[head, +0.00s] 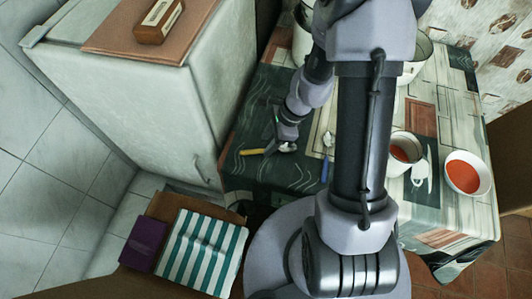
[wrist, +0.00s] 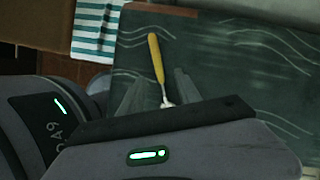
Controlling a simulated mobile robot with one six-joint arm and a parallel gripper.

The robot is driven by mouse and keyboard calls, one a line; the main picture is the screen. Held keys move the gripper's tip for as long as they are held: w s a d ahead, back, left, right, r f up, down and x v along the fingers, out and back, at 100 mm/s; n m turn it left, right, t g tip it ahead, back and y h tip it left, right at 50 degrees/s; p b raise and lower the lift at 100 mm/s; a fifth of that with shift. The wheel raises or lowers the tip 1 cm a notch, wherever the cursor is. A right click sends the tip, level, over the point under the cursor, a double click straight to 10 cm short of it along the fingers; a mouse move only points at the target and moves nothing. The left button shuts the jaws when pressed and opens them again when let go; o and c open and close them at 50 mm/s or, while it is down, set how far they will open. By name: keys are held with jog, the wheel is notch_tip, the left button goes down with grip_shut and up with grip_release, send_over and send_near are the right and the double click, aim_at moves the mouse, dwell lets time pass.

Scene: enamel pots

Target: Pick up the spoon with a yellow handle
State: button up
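The spoon with a yellow handle (head: 252,152) lies on the dark green part of the tablecloth, near the table's left edge. In the wrist view its yellow handle (wrist: 156,58) points away from my gripper, and its pale neck runs back between the fingers. The bowl end is hidden behind the gripper body there. My gripper (wrist: 159,78) is open, with one finger on each side of the spoon. In the head view my gripper (head: 283,143) is low over the bowl end. I cannot tell whether the fingers touch the spoon or the cloth.
A blue-handled utensil (head: 325,168) lies right of my gripper. A pot with red contents (head: 405,149), a bowl with red contents (head: 467,174) and white pots at the back (head: 302,38) stand on the table. A white fridge (head: 150,105) stands left. A striped cloth (head: 200,250) lies below.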

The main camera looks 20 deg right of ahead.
aim_at(262, 150)
jog(key=b+x, duration=0.1)
jog(key=x, duration=0.2)
jog(key=shift+a, duration=0.1)
grip_shut()
